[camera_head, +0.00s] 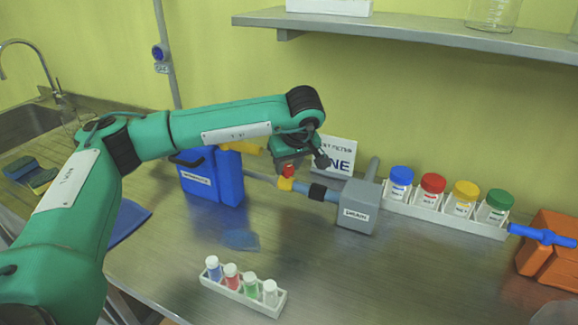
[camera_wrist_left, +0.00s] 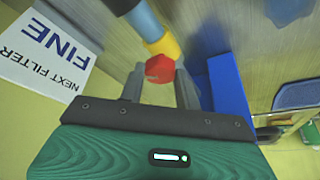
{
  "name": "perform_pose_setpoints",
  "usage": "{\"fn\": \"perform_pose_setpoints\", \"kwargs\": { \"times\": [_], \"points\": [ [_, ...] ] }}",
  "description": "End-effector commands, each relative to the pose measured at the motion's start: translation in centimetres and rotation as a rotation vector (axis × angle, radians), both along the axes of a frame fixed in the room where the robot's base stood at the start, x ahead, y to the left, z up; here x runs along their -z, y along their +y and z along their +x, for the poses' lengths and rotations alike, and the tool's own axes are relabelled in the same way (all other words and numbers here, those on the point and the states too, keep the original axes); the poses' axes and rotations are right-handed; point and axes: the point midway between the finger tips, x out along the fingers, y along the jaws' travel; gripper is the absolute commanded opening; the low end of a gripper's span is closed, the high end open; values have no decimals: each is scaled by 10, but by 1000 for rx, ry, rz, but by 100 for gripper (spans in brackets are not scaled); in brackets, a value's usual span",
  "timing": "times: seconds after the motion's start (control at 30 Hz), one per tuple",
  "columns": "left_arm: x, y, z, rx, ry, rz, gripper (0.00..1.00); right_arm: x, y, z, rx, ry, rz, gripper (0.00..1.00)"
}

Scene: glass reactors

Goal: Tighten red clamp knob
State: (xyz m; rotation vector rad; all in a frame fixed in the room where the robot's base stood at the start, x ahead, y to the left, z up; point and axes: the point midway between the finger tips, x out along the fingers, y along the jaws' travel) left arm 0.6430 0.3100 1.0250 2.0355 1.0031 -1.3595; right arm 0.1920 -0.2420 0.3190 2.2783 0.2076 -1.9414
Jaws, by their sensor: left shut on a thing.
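The red clamp knob (camera_head: 288,171) sits on a yellow collar (camera_head: 286,184) around the pipe left of the grey DRAIN box (camera_head: 357,209). In the left wrist view the red knob (camera_wrist_left: 159,69) lies between the two grey fingers of my left gripper (camera_wrist_left: 160,78), with the yellow collar (camera_wrist_left: 164,46) just beyond it. My left gripper (camera_head: 290,168) reaches over the pipe from above and is shut on the knob. Its fingers are partly hidden in the head view. My right gripper is not in view.
A blue container (camera_head: 213,178) stands left of the pipe. A "FINE" sign (camera_head: 338,157) stands behind. Lidded jars stand in a white rack (camera_head: 450,217) at right, and small vials in another (camera_head: 246,296) in front. An orange block (camera_head: 550,258) stands far right. The middle counter is mostly clear.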

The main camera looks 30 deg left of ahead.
Motion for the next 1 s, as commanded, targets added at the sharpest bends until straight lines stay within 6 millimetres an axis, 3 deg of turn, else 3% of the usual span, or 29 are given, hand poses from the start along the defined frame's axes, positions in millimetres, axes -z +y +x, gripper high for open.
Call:
{"fn": "perform_pose_setpoints", "kwargs": {
  "times": [0.53, 0.57, 0.63, 1.0],
  "points": [
    [-2, 0, 1, 23, -4, 0, 10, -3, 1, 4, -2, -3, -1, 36],
    [-2, 0, 0, 23, -4, 0, 39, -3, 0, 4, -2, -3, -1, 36],
    [-1, 0, 0, 24, -2, 0, 53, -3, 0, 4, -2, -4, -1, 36],
    [-4, -1, -1, 25, -1, -1, 55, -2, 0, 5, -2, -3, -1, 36]
  ]
}}
